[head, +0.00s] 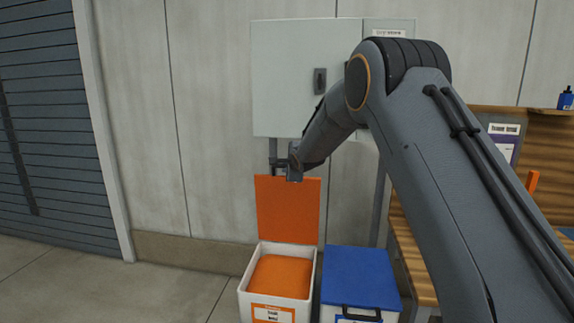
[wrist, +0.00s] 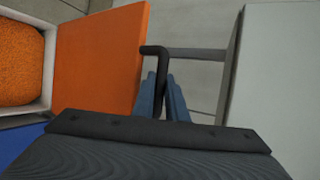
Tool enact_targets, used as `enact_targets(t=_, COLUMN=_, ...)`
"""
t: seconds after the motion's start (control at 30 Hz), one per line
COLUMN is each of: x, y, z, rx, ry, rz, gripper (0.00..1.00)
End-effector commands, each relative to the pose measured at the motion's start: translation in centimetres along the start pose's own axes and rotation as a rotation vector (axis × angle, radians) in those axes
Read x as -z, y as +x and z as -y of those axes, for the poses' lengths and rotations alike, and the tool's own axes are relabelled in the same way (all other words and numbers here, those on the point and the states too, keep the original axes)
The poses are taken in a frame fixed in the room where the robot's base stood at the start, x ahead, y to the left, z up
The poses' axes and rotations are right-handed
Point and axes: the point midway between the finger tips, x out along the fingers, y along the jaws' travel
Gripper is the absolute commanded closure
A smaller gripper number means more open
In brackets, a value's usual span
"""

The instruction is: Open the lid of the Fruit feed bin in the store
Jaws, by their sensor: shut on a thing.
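The orange-lidded white bin (head: 243,300) stands on the floor against the wall, with an orange and white label too blurred to read surely. Its orange lid (head: 287,208) stands upright at the back, and orange contents (head: 281,276) show inside. My gripper (head: 294,174) is at the lid's top edge. In the wrist view my gripper (wrist: 163,97) is shut on the lid's black bar handle (wrist: 156,52), beside the orange lid (wrist: 98,60). The bin's white rim (wrist: 50,55) and orange granular contents (wrist: 18,60) show at the left there.
A blue-lidded bin (head: 361,277) stands shut just right of the orange one. A grey wall cabinet (head: 290,75) hangs above and behind the raised lid. A wooden bench (head: 420,285) is at the right. The floor to the left, before the slatted shutter (head: 50,130), is clear.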

Motion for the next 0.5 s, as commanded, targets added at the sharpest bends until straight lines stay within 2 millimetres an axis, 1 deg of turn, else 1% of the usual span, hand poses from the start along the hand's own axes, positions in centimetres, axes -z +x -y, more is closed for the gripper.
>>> enact_targets(t=0.37, x=-0.10, y=-0.01, z=-0.01, rx=-0.002, ry=0.001, rz=0.001, gripper=1.00)
enact_targets(t=0.4, x=-0.11, y=-0.01, z=-0.01, rx=-0.001, ry=0.001, rz=0.001, gripper=0.84)
enact_targets(t=0.5, x=-0.10, y=-0.01, z=-0.01, rx=-0.002, ry=0.001, rz=0.001, gripper=0.69)
